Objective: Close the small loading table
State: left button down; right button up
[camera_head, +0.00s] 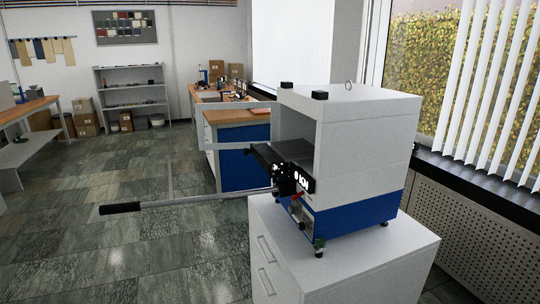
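A white and blue benchtop press (365,140) stands on a white drawer cabinet (345,275) right of centre. Its front chamber is open toward the left. The small loading table (283,153), a dark flat plate with a black front bearing white lettering, sits at the bottom of this opening and sticks out past the housing. Its inner end is hidden by the side wall. A long metal lever with a black handle (120,209) reaches left from the press's lower front, below the table. Neither of my grippers is in view.
A wood-topped blue bench (238,116) stands behind the press. A window ledge (480,190) runs along the right. Shelving (132,92) and another bench (25,112) stand farther back and left. The tiled floor (120,260) left of the cabinet is clear.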

aim_at(268, 154)
jog(key=i+l, duration=0.6)
jog(key=i, duration=0.15)
jog(key=l+z, duration=0.05)
